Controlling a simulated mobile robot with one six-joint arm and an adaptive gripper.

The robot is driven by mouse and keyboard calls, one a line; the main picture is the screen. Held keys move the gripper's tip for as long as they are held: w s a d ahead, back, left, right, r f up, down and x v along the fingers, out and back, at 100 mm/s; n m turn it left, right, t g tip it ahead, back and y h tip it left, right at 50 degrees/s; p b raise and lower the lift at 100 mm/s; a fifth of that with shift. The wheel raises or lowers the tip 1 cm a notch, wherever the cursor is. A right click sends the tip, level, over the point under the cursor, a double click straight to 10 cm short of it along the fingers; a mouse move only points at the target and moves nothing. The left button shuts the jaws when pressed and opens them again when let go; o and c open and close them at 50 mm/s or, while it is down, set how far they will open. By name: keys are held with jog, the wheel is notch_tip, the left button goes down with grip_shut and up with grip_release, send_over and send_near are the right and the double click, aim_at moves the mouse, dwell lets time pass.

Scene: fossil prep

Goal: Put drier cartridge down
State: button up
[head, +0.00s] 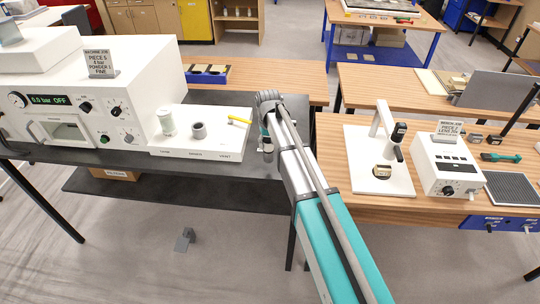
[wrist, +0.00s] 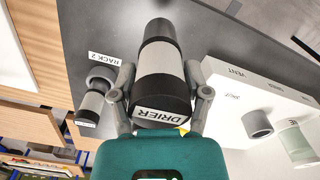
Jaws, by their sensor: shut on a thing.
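The drier cartridge (wrist: 163,70) is a white cylinder with black ends and a "DRIER" label. My gripper (wrist: 162,92) is shut on it in the wrist view, with one finger on each side. The cartridge is above the dark bench top (wrist: 225,38); I cannot tell whether it touches it. In the head view, my gripper (head: 266,142) is over the right end of the dark bench, and my arm hides most of the cartridge. A "RACK 2" label (wrist: 105,59) lies on the bench left of the cartridge, beside a grey ring-shaped part with a smaller white, black-ended cylinder (wrist: 92,103).
A white board (head: 225,148) carries a pale green jar (head: 166,122), a grey cup (head: 198,131) and a yellow item (head: 239,120). The large white machine (head: 90,85) stands at left. A wooden bench with a white stand (head: 380,165) is at right.

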jog(key=shift+w+f+b, duration=1.15)
jog(key=shift+w+f, duration=0.1)
jog(key=shift+f, duration=0.3)
jog(key=shift+w+f+b, duration=0.25)
jog(key=shift+f+b, duration=0.75)
jog(key=shift+w+f+b, duration=0.2)
jog(key=shift+f+b, duration=0.8)
jog(key=o, duration=1.3)
jog(key=shift+d, duration=0.1)
jog(key=shift+o, duration=0.2)
notch_tip(320, 180, up, 12)
jog(key=p, duration=1.2)
